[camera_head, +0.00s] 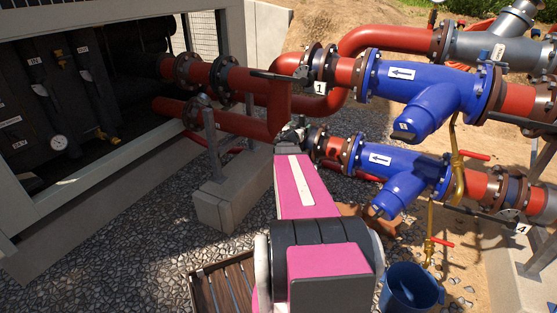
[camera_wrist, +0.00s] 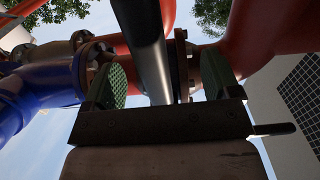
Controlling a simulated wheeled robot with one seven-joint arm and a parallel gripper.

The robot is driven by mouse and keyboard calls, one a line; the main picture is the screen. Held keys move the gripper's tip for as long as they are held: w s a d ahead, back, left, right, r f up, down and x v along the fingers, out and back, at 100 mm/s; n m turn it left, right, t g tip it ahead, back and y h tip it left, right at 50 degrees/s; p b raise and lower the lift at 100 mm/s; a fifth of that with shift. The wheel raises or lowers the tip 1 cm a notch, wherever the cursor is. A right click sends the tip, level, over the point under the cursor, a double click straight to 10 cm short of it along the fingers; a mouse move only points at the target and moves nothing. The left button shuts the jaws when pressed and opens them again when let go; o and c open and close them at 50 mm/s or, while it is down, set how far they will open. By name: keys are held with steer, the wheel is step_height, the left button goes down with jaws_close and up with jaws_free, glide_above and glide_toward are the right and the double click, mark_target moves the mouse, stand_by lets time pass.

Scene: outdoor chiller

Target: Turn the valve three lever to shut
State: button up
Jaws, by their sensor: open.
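My gripper (camera_head: 293,130) is at the lower red pipe, left of the flange before the lower blue strainer, mostly hidden behind my magenta arm. In the wrist view my gripper (camera_wrist: 164,80) is open, with its two green-padded fingers apart. A dark lever bar (camera_wrist: 146,45) runs between the fingers, with a gap visible on each side; I cannot tell how deep between the pads it lies. A flange (camera_wrist: 183,65) is just behind it. No number three tag is readable; the valve body is hidden by my arm in the head view.
Above is the valve one lever (camera_head: 275,76) with tag 1 (camera_head: 319,88). The upper blue strainer (camera_head: 410,82) and lower blue strainer (camera_head: 400,160) are at right. Tag 4 (camera_head: 522,228) is at far right. A blue bucket (camera_head: 410,290) and concrete block (camera_head: 225,200) stand on gravel.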

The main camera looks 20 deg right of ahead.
stand_by(0.3)
steer(key=v, duration=0.7)
stand_by(0.4)
steer(key=v, duration=1.1)
steer(key=s+a+f+n+g+y, duration=0.3)
steer(key=s+a+f+g+y, duration=0.2)
steer(key=a+f+g, duration=0.4)
steer(key=s+a+f+n+g+y, duration=0.1)
steer(key=a+f+n+y, duration=0.1)
steer(key=a, duration=0.5)
steer(key=s+a+f+n+g+y, duration=0.1)
steer(key=s+a+f+n+y, duration=0.1)
steer(key=a+n+y, duration=0.3)
steer(key=a+f+y, duration=0.1)
steer(key=a+y, duration=0.1)
steer(key=a, duration=0.1)
steer(key=shift+f, duration=0.35)
